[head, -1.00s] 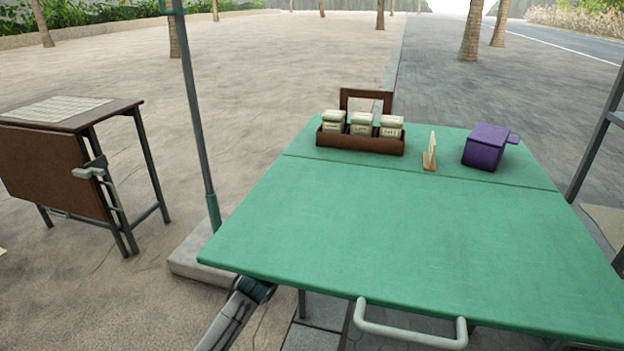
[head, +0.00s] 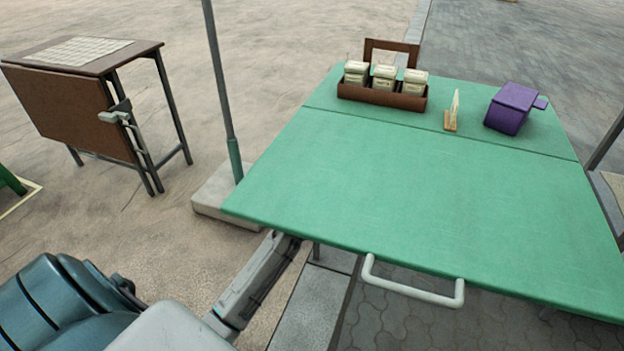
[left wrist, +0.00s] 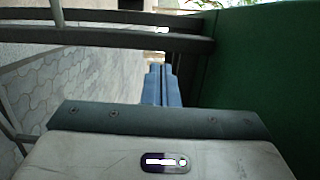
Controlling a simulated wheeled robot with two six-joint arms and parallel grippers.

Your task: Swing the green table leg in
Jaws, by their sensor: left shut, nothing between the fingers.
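The green table (head: 420,210) stands at the right in the head view, its top flat. A short piece of grey leg (head: 316,251) shows below its near edge; the rest of the legs is mostly hidden. My left arm reaches under the left part of that edge, and its fingertips are hidden there. In the left wrist view my left gripper (left wrist: 161,82) is shut and empty. Dark rails (left wrist: 100,36) cross beyond it, and a green panel (left wrist: 260,70) is close on its right. I cannot tell which rail belongs to the swinging leg. My right gripper is out of view.
A white handle (head: 410,288) juts from the table's front edge. A box of jars (head: 383,93), a small sign (head: 452,112) and a purple pot (head: 512,107) stand on top. A post on a concrete base (head: 225,203) and a brown folding table (head: 75,105) stand left.

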